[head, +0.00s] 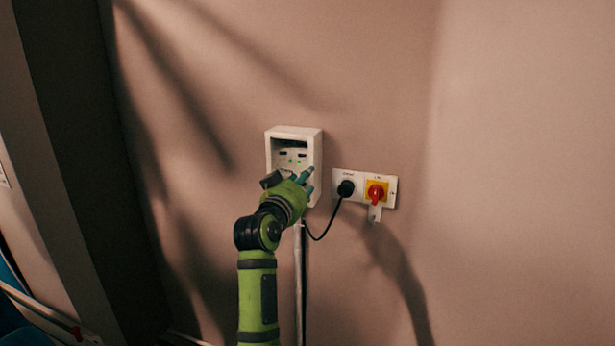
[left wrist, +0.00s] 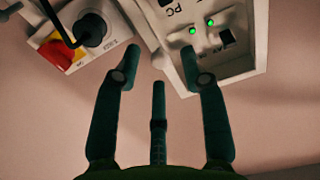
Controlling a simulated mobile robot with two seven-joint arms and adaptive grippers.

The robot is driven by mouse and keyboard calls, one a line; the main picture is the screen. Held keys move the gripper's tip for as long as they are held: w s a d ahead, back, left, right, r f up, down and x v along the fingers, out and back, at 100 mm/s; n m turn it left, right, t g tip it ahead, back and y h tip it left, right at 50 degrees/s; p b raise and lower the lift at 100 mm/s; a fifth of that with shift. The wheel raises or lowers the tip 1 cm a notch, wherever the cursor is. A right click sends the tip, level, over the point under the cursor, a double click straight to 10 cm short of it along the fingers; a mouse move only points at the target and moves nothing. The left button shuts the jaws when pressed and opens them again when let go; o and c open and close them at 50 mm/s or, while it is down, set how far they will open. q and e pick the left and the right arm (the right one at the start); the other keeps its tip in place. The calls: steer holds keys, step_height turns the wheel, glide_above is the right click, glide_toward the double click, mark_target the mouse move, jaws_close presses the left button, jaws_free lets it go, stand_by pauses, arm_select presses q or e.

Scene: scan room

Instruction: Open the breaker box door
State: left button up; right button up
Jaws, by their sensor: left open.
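The white breaker box (head: 300,167) is mounted on the wall at the middle of the head view. Its upper face has a dark slot and two small green lights. My left gripper (head: 305,180) is in front of its lower part and hides much of it. In the left wrist view, the box (left wrist: 250,55) is at the top right, with its green lights beyond the fingertips. The left gripper (left wrist: 160,60) is open, with nothing between its fingers. Whether a fingertip touches the box, I cannot tell. I cannot make out a separate door. My right gripper is not in view.
A white wall plate is right of the box, with a black plug (head: 346,188) and a red switch (head: 375,193) on a yellow base. A black cable (head: 327,230) loops down from the plug. A pale conduit (head: 298,275) runs down below the box. The wall to the right is bare.

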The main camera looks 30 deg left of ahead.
arm_select(q)
steer(key=shift+x, duration=0.95)
steer(key=shift+s, duration=0.1)
jaws_close()
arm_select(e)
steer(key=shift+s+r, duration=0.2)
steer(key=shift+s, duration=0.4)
